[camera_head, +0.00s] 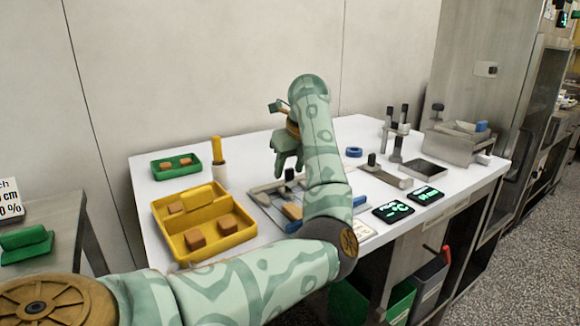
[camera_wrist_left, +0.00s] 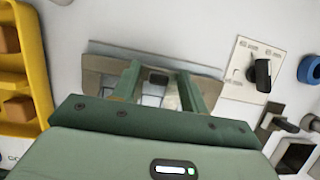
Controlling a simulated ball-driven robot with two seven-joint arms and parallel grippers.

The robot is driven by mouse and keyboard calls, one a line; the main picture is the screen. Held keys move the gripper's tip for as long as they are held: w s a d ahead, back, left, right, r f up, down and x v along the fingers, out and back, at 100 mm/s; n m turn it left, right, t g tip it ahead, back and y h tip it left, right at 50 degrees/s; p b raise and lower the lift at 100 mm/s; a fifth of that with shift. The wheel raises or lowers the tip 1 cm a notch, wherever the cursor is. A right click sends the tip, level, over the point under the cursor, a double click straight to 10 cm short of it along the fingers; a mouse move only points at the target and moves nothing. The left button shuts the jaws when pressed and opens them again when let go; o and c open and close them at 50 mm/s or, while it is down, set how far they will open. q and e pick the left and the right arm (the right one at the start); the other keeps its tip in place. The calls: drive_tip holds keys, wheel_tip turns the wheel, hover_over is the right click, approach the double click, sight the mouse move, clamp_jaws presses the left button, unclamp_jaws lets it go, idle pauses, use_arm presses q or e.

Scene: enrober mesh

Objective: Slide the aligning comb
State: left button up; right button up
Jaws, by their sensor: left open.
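My left gripper (camera_head: 285,168) hangs over the grey flat frame (camera_head: 264,196) on the white table, fingers pointing down, open and empty. In the left wrist view, its two fingers (camera_wrist_left: 160,82) stand apart over the frame (camera_wrist_left: 210,70). A small black handle (camera_wrist_left: 158,78) shows between them, and a dark handle shows below the fingers in the head view (camera_head: 289,174). I cannot tell whether it belongs to the aligning comb, whose body I cannot make out. My left forearm hides part of the frame. My right gripper is not in view.
A yellow tray (camera_head: 172,236) with brown blocks stands left of the frame. A green tray (camera_head: 157,171) and a yellow-handled tool (camera_head: 217,151) are behind it. A blue ring (camera_head: 353,152), dark displays (camera_head: 393,211) and a metal plate (camera_head: 395,181) stand right of my arm.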

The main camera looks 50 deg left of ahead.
use_arm(q)
drive_tip(key=p+v, duration=0.7)
drive_tip(key=v, duration=0.9)
drive_tip(key=shift+p, duration=0.35)
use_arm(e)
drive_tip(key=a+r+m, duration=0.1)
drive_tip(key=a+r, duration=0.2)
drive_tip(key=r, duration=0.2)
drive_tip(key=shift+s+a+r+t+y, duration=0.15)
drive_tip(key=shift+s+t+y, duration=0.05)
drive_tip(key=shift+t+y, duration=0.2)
use_arm(q)
drive_tip(key=shift+a+r, duration=0.1)
drive_tip(key=shift+r, duration=0.05)
